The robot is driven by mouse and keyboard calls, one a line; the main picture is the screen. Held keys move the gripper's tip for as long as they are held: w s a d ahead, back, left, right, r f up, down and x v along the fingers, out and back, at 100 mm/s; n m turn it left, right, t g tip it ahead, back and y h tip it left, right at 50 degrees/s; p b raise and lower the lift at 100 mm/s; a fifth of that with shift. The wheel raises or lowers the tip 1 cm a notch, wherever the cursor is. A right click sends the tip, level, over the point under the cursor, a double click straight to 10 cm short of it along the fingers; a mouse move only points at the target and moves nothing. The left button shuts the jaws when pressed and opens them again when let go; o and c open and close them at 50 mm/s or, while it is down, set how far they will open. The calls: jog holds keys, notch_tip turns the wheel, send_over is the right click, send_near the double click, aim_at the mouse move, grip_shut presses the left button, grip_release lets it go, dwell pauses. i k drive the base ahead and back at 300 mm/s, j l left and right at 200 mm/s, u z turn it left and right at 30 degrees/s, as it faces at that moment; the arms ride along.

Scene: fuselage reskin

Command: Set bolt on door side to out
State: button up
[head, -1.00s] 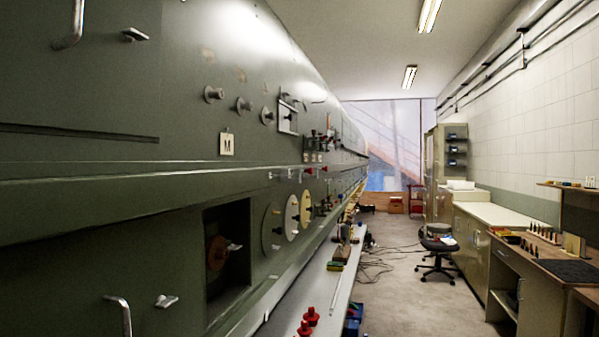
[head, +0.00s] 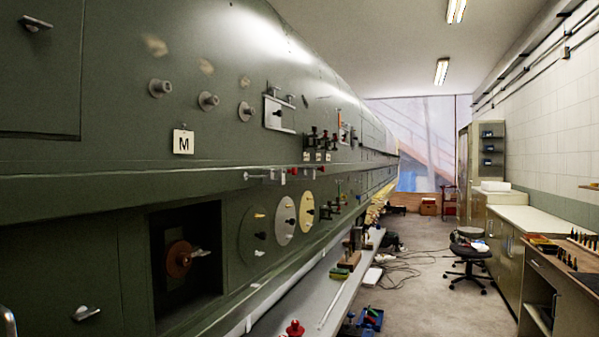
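The green fuselage wall (head: 100,185) fills the left of the head view. No fitting is clearly marked as the door-side bolt, and its state cannot be told. Small silver bar fittings (head: 255,176) and a red one (head: 293,171) sit on the ledge, seen edge-on. A silver latch (head: 87,313) is on the lower left panel and another (head: 35,23) on the upper left panel. A recess below the M plate (head: 183,142) holds an orange disc (head: 179,260) with a silver lever (head: 201,253). My gripper is not in view.
Several round knobs (head: 160,88) and dials (head: 284,221) stick out of the wall. A narrow grey shelf (head: 308,290) with tools runs along its foot. A black chair (head: 468,260) and cables (head: 405,272) are in the aisle; workbenches line the right wall.

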aim_at(293, 170)
jog(key=i+l+u, duration=0.1)
jog(key=i+l, duration=0.15)
jog(key=l, duration=0.15)
jog(key=i+l+u, duration=0.15)
jog(key=l, duration=0.2)
jog(key=i+l+u, duration=0.25)
jog(key=i+l, duration=0.45)
